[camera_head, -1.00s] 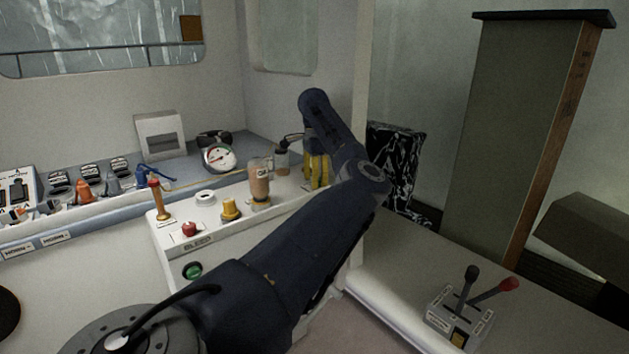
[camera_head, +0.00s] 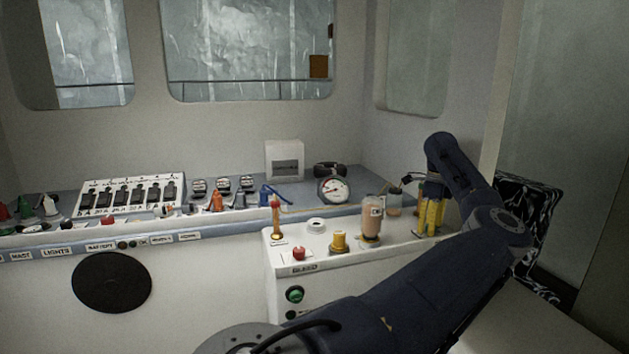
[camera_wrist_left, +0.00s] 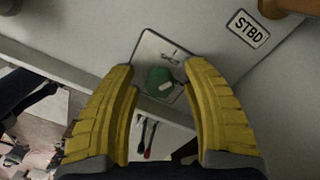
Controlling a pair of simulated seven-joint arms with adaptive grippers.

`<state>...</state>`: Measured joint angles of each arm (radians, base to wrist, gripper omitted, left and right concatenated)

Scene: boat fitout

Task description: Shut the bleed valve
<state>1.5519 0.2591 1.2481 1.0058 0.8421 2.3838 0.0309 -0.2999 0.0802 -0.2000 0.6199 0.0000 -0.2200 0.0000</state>
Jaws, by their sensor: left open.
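A white console box carries a BLEED label (camera_head: 304,268) on its front upper edge. A red knob (camera_head: 299,254) stands on the box top just above this label, and a green knob (camera_head: 295,294) is on the front face below it. Which of these is the bleed valve I cannot tell for sure. My left gripper (camera_head: 431,212) has yellow fingers pointing down at the box's right end, well right of both knobs. It is open and empty. In the left wrist view, a green part on a plate (camera_wrist_left: 160,82) shows between the fingers (camera_wrist_left: 165,110). My right gripper is not in view.
An orange-handled lever (camera_head: 276,215), a yellow knob (camera_head: 339,242) and a brown-filled clear container (camera_head: 372,219) stand on the box top. A round gauge (camera_head: 334,190) is behind. A switch panel (camera_head: 133,195) lies left.

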